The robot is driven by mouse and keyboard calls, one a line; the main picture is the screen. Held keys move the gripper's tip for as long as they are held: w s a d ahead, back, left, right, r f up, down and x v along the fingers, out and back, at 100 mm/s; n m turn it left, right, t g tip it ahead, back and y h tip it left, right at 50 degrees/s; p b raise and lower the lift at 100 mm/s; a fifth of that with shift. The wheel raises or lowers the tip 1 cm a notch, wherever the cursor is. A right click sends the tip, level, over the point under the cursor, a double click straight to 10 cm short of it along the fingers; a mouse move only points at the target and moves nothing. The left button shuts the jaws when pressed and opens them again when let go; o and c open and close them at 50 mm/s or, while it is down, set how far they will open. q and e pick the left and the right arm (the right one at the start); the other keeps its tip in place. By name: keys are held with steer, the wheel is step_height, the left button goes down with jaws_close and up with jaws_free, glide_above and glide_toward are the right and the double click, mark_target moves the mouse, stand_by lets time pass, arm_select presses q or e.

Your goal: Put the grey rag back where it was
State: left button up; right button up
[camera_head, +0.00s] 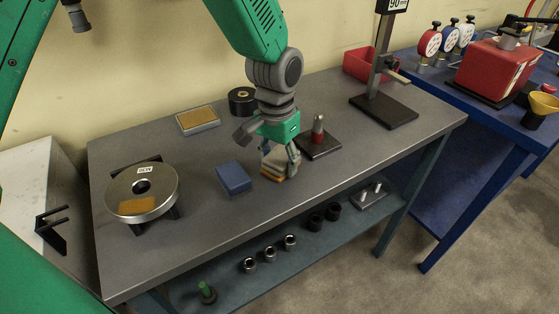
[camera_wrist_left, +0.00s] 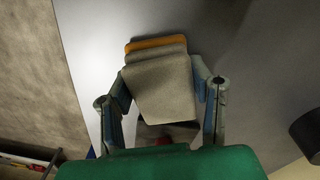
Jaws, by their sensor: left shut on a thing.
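The grey rag (camera_head: 284,160) is a folded, light grey cloth between the fingers of my left gripper (camera_head: 279,168), just over the grey bench. My left gripper is shut on it. In the left wrist view the rag (camera_wrist_left: 160,85) fills the space between the two fingers (camera_wrist_left: 163,105). An orange-yellow layer (camera_head: 272,178) shows at the rag's lower edge; it also shows at the far edge in the left wrist view (camera_wrist_left: 155,43). I cannot tell whether the rag touches the bench. My right gripper is not in view.
A blue block (camera_head: 233,178) lies left of the gripper. A red-and-grey post (camera_head: 318,130) on a dark plate stands close right. Behind are a tan-topped tray (camera_head: 198,121) and black roll (camera_head: 242,101). A metal disc (camera_head: 142,190) sits left. The front middle bench is clear.

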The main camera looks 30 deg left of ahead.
mark_target(278, 157)
arm_select(q)
steer(key=o, duration=1.3)
steer(key=shift+d+f, duration=0.1)
steer(key=r, duration=0.4)
steer(key=r+p, duration=0.1)
steer(key=r, duration=0.7)
steer(key=shift+w+a+r, duration=0.1)
steer(key=shift+a+r, duration=0.05)
steer(key=shift+a, duration=0.1)
